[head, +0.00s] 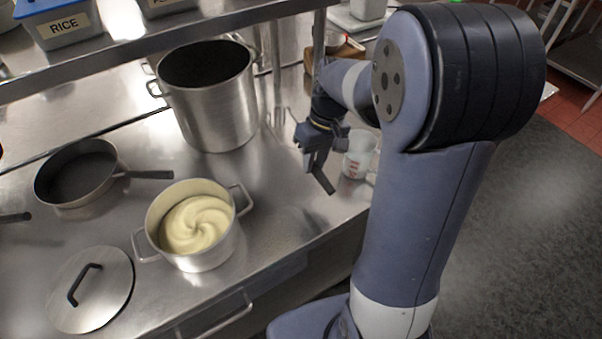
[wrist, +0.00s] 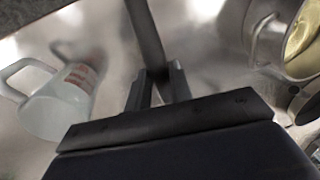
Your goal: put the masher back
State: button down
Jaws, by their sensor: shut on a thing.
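My gripper (head: 318,160) is over the right part of the steel counter. In the wrist view my gripper (wrist: 158,85) is shut on a dark bar, which I take to be the masher's handle (wrist: 146,35). In the head view a dark handle end (head: 323,181) sticks out below the fingers. The masher's head cannot be made out in either view. The pot of pale mash (head: 195,226) stands left of my gripper, its surface swirled. It also shows at the right of the wrist view (wrist: 301,34).
A measuring cup (head: 359,155) stands just right of my gripper. Long utensils (head: 277,85) hang near the tall stockpot (head: 208,105), under the shelf (head: 150,43). A frying pan (head: 78,176) and a lid (head: 92,290) lie left. Bare counter lies between mash pot and gripper.

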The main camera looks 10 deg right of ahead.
aim_at(311, 196)
notch_tip(311, 196, down, 10)
jog(key=shift+r+p, duration=0.15)
jog(key=shift+p, duration=0.45)
jog(key=c, duration=1.3)
grip_release()
jog(key=shift+o, duration=0.2)
jog(key=shift+f, duration=0.2)
notch_tip(311, 196, up, 11)
jog(key=d+b, duration=0.1)
jog(key=d, duration=0.1)
jog(key=shift+w+f+b, duration=0.15)
jog(key=shift+w+b, duration=0.15)
jog(key=shift+b, duration=0.1)
